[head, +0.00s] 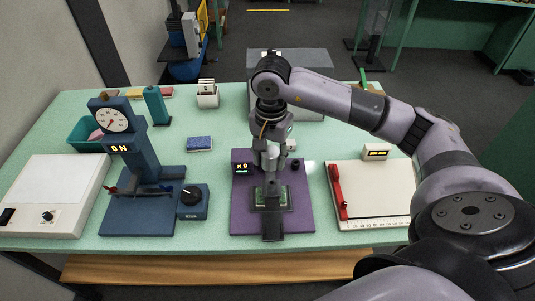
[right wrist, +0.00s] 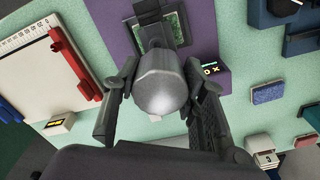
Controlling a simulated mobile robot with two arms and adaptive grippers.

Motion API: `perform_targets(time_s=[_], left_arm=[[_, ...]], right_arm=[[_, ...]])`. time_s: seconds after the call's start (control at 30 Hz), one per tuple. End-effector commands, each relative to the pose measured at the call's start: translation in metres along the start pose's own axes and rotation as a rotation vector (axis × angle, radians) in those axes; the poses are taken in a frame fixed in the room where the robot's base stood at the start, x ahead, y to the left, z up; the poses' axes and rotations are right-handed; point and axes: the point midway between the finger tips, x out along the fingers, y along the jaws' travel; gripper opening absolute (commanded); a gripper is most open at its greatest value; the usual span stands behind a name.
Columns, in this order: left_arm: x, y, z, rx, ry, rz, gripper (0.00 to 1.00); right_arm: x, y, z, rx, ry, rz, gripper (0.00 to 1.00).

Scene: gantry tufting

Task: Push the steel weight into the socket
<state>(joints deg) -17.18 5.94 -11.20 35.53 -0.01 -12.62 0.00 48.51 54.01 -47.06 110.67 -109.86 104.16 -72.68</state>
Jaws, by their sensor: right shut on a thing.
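My right gripper (head: 271,150) is above the purple base (head: 300,215) and is shut on the steel weight (head: 272,158). In the right wrist view the weight (right wrist: 162,90) is a grey metal cylinder with a bright end, between the two fingers (right wrist: 160,100). A green board in a dark frame (head: 271,197) sits on the purple base under the weight; it also shows in the right wrist view (right wrist: 176,28). The gripper and weight hide part of this spot, so I cannot tell the socket or whether the weight touches it. My left gripper is not in view.
A small lit display (head: 242,168) stands on the purple base. A blue dial press (head: 130,150) and a white box (head: 50,195) are at left. A white panel with a red handle (head: 370,190) is at right. A blue sponge (head: 199,143) lies behind.

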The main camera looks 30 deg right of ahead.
Motion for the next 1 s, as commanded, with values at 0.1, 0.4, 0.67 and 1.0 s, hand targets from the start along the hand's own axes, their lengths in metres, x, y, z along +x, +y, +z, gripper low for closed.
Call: perform_targets(time_s=[0.1, 0.4, 0.67, 1.0], left_arm=[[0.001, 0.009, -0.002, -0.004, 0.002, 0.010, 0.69], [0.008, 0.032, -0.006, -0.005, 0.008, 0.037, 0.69], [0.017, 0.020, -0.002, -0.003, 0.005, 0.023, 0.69], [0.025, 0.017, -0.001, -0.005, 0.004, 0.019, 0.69]], right_arm=[[0.000, 0.001, 0.001, -0.016, 0.002, -0.001, 0.05], [0.015, 0.001, 0.001, -0.013, 0.000, 0.000, 0.05], [0.035, 0.000, 0.001, -0.012, 0.000, -0.001, 0.05], [0.049, 0.000, 0.001, -0.012, 0.001, -0.002, 0.05]])
